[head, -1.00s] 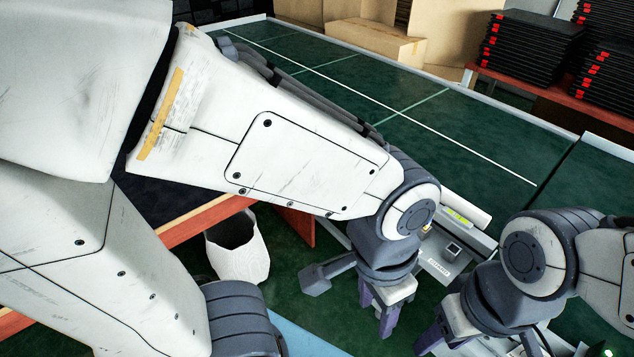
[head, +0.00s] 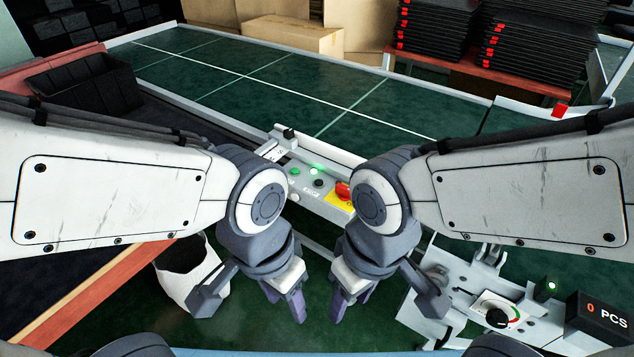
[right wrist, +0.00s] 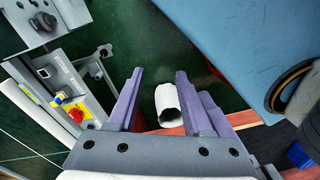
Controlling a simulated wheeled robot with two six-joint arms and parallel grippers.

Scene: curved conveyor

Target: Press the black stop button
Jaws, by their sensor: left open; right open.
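The black stop button (head: 318,183) looks like the small dark round button on the grey control panel (head: 328,209) at the conveyor's near side, in the head view. A lit green button (head: 315,168) is just above it, another green button (head: 295,171) is to its left, and a red knob (head: 343,190) on a yellow plate is to its right. My left gripper (head: 284,300) is open and empty, below and left of the panel. My right gripper (head: 350,302) is open and empty, below and right of it. Both are apart from the buttons.
A green conveyor (head: 250,75) runs behind the panel. A white bin (head: 200,275) stands on the floor at left, beside an orange-edged table. A dial box (head: 495,312) and a counter display (head: 603,314) are at lower right. The right wrist view shows the red knob (right wrist: 76,115) at left.

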